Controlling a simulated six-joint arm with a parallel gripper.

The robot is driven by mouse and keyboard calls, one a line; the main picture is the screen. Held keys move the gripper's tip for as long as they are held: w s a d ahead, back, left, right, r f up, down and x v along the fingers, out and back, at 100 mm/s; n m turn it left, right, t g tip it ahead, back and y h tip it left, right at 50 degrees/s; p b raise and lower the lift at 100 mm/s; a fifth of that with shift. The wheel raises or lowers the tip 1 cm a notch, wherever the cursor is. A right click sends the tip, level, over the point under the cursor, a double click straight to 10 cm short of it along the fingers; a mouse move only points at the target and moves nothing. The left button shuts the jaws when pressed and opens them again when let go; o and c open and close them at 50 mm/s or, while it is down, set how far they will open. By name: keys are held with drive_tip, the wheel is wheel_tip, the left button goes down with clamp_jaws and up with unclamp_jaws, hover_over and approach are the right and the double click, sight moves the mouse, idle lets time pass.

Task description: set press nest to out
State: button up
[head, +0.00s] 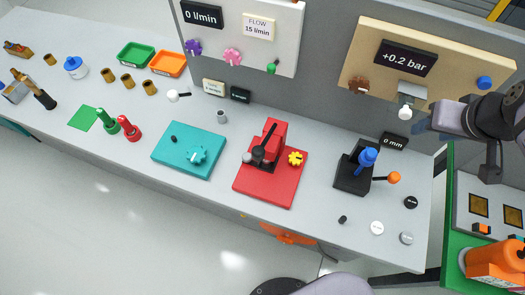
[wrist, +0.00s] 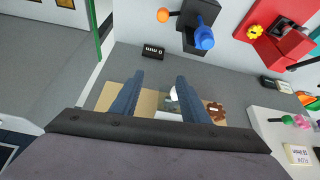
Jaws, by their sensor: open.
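The red press (head: 268,165) stands mid-bench in the head view, with a black lever (head: 262,152) and a yellow star knob (head: 296,158) on its base. I cannot tell which part is its nest, and no "out" mark is readable. Part of the press and its yellow knob show at the top right of the wrist view (wrist: 285,42). My gripper (wrist: 160,95) is open and empty, its two blue fingers apart, in front of the wall panel in the wrist view. It is well away from the press; my arm is at the right in the head view.
A black block (head: 352,178) with blue and orange levers stands right of the press, by a "0 mm" label (head: 394,142). A teal fixture (head: 189,150) is left of it. The wall panel (head: 362,55) carries a white-balled lever. The bench front between fixtures is clear.

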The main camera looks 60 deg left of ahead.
drive_tip(key=s+a+r+n+y, duration=0.1)
drive_tip(key=s+a+r+n, duration=0.1)
drive_tip(key=s+a+r, duration=0.45)
drive_tip(key=s+a+r+n+g+y, duration=0.1)
drive_tip(key=s+a+n+y, duration=0.15)
drive_tip(key=a, duration=0.75)
drive_tip(key=s+a+r+n+y, duration=0.1)
drive_tip(key=s+a+r+n, duration=0.25)
drive_tip(key=s+a, duration=0.35)
drive_tip(key=n+g+h+b, duration=0.2)
drive_tip(key=n+h+b, duration=0.1)
drive_tip(key=n+h, duration=0.4)
hover_over(246, 156)
drive_tip(key=shift+m+h, duration=0.6)
drive_tip(key=shift+h, duration=0.05)
drive_tip(key=f, duration=2.6)
drive_tip(key=shift+w+a+f, duration=0.15)
drive_tip(key=shift+a+f, duration=0.05)
drive_tip(key=shift+f, duration=0.05)
drive_tip(key=shift+d+f, duration=0.25)
drive_tip(key=shift+f, duration=0.2)
drive_tip(key=shift+f+p, duration=1.15)
drive_tip(key=shift+f, duration=2.25)
clamp_jaws()
